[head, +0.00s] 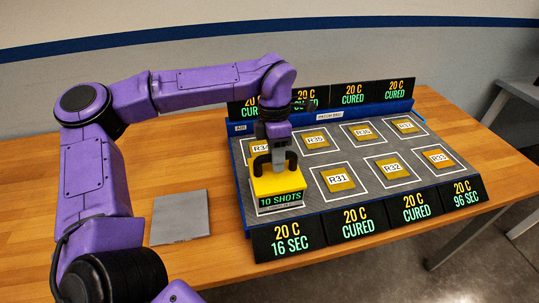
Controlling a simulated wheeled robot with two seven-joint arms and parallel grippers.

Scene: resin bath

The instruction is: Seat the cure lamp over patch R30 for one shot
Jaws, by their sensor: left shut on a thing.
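The cure lamp (278,187) is a yellow block with a dark handle and a green "10 SHOTS" readout on its front. It is at the front-left place of the patch bed (311,200), left of patch R31 (338,179). No R30 label shows; the lamp covers that place. My left gripper (274,160) points down from above and is shut on the lamp's handle. The lamp looks upright; I cannot tell whether it touches the bed. My right gripper is not in view.
Patches R32 (394,168) and R33 (436,158) continue the front row; R34 (262,147) to R37 form the back row. A grey square plate (180,217) lies on the wooden table (215,262), left of the bed.

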